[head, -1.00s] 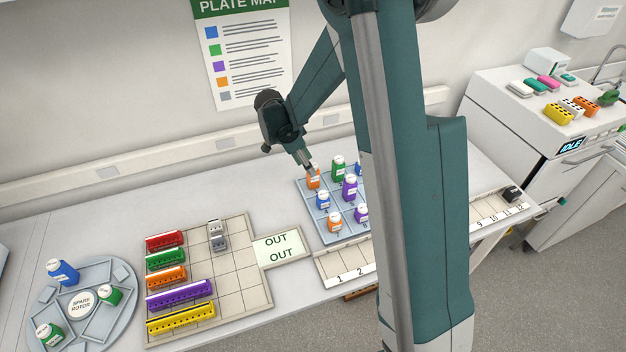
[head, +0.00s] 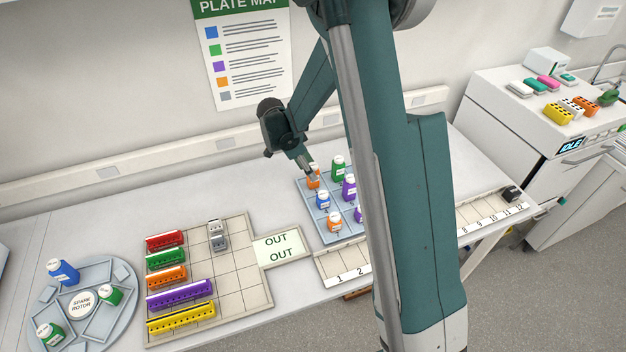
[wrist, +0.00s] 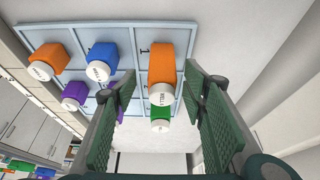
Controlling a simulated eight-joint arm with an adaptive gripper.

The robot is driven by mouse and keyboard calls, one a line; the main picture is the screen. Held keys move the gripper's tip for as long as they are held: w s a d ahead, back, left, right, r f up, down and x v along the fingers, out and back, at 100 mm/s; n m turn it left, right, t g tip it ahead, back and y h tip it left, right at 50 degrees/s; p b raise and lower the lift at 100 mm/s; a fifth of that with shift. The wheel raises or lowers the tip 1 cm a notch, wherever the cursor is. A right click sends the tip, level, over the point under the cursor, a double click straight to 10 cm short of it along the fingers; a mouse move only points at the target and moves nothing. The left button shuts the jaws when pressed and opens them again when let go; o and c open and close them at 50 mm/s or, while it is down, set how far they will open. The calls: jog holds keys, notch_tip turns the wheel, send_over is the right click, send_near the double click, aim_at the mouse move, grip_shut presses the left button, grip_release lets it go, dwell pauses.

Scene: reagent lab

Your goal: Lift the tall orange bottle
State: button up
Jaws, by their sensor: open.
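An orange bottle with a white cap (head: 313,183) stands at the back left of the blue gridded tray (head: 308,203). My gripper (head: 312,169) is right at its top in the head view. In the wrist view the same orange bottle (wrist: 164,65) shows ahead between the two spread fingers of my gripper (wrist: 160,80). The fingers are open with gaps on both sides of it; I cannot tell whether either touches it. A second orange bottle (head: 334,222) stands at the tray's front left and looks shorter in the wrist view (wrist: 50,58).
A blue bottle (head: 323,200), a green bottle (head: 338,167) and purple bottles (head: 348,188) share the tray. My arm hides its right part. A beige rack board (head: 232,290) with coloured racks and a round rotor (head: 120,285) lie to the left.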

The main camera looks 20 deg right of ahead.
jog(key=shift+d+f, duration=0.15)
jog(key=shift+f, duration=0.15)
jog(key=shift+f, duration=0.1)
jog(key=shift+p+x, duration=0.4)
jog(key=shift+x, duration=2.1)
jog(key=shift+w, duration=0.15)
jog(key=c, duration=1)
